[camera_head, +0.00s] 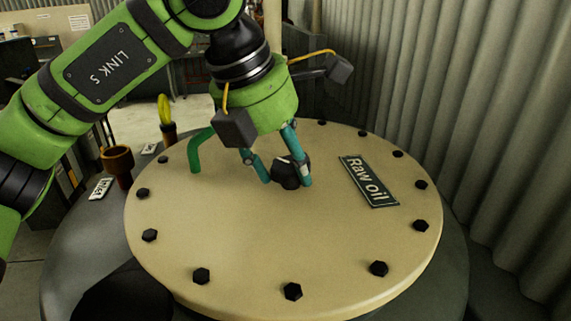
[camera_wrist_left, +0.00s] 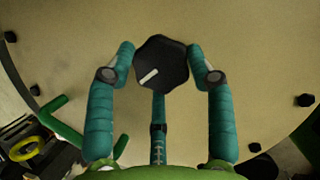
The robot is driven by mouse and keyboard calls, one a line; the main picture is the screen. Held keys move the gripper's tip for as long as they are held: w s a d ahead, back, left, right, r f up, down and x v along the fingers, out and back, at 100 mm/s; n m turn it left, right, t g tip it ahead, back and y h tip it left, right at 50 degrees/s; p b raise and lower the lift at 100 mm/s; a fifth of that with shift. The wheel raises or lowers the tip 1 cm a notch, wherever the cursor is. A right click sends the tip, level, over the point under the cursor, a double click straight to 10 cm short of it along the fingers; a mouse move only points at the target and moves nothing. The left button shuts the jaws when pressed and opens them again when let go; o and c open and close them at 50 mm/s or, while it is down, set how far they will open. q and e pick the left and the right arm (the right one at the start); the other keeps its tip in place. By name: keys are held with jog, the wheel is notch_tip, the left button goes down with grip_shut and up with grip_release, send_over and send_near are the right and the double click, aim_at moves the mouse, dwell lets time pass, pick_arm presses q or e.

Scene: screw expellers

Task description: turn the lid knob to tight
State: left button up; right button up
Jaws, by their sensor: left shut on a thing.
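The black lid knob (camera_head: 287,174) stands near the middle of the round cream lid (camera_head: 235,235). My left gripper (camera_head: 285,180) comes down on it from above, with teal fingers closed against its sides. In the left wrist view the knob (camera_wrist_left: 161,63) is a lobed black cap with a white mark pointing to the lower left. The fingertips (camera_wrist_left: 164,60) touch it on its left and right, and a third finger is below it. No tight marking is readable around the knob. My right gripper is not in view.
Black bolts (camera_head: 292,291) ring the lid's edge. A "Raw oil" plate (camera_head: 369,181) lies right of the knob. A green bent handle (camera_head: 199,150) rises at the lid's left. A brown funnel-like fitting (camera_head: 118,163) stands beyond. A corrugated wall (camera_head: 470,120) closes the right side.

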pick_arm(q)
jog(key=m+g+p, duration=0.1)
jog(key=m, duration=0.2)
jog(key=shift+w+m+h, duration=0.15)
jog(key=shift+m+h, duration=0.15)
jog(key=shift+m, duration=0.1)
jog(key=m+g+p, duration=0.1)
jog(key=m, duration=0.2)
jog(key=shift+w+f+m+g+p, duration=0.1)
jog(key=shift+m+g+p, duration=0.2)
jog(key=shift+g, duration=0.1)
jog(key=shift+m, duration=0.5)
jog(key=shift+f, duration=0.15)
jog(key=o, duration=1.1)
jog(key=shift+w+a+p, duration=0.1)
jog(key=shift+p, duration=0.2)
jog(key=shift+r, duration=0.25)
jog(key=shift+a+r, duration=0.1)
jog(key=shift+r, duration=0.2)
jog(key=v, duration=1.1)
jog(key=shift+w+a, duration=0.2)
jog(key=shift+a, duration=0.05)
